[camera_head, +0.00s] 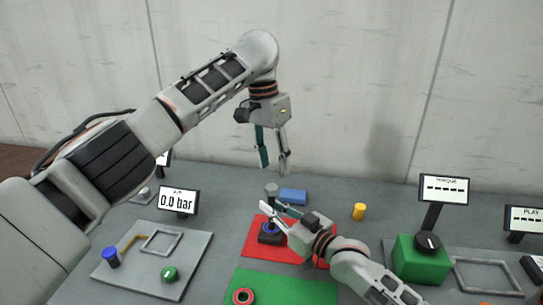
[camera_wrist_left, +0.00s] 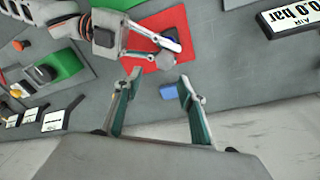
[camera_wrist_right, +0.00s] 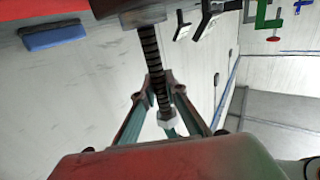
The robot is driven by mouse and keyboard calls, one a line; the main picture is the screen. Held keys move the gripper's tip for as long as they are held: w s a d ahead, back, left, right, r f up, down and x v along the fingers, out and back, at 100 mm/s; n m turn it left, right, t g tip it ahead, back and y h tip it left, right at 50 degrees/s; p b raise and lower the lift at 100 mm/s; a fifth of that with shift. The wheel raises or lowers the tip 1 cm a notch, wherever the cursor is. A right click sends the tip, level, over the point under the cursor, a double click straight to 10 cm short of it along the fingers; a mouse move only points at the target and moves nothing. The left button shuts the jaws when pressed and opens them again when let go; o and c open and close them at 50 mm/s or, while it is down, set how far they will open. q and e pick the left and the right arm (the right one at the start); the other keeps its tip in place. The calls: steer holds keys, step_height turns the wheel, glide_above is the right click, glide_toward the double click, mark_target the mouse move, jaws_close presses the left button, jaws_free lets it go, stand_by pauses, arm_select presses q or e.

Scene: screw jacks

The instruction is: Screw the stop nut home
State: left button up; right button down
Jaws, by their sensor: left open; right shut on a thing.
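A screw jack (camera_head: 270,235) with a dark and blue body stands on the red mat. Its dark threaded spindle (camera_wrist_right: 149,50) shows in the right wrist view, which appears upside down. A light grey hex piece (camera_wrist_right: 166,119), which looks like the stop nut, sits at the spindle's free end. A grey top (camera_head: 271,189) shows there in the head view. My right gripper (camera_head: 272,207) is shut on the threaded spindle, just below that top; its fingers partly hide the contact. My left gripper (camera_head: 272,168) is open and empty, above the jack; its fingers (camera_wrist_left: 158,80) are spread apart.
A blue block (camera_head: 293,196) lies behind the red mat (camera_head: 255,245). A yellow cylinder (camera_head: 359,211) stands to the right. A green box (camera_head: 420,262) with a black knob is farther right. A grey plate (camera_head: 140,265) is at left.

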mark_target(272, 187)
arm_select(q)
steer(key=n, duration=0.5)
steer(key=shift+r+n, duration=0.2)
steer(key=shift+n, duration=0.1)
steer(key=n, duration=0.5)
steer(key=shift+s+a+r+y, duration=0.1)
steer(key=shift+s+r+y, duration=0.1)
steer(key=shift+y, duration=0.2)
steer(key=n, duration=0.5)
steer(key=shift+r, duration=0.25)
steer(key=n, duration=0.4)
steer(key=shift+a+r+y, duration=0.15)
steer(key=shift+r+y, duration=0.05)
steer(key=shift+y, duration=0.1)
steer(key=shift+f, duration=4)
steer(key=shift+c, duration=0.3)
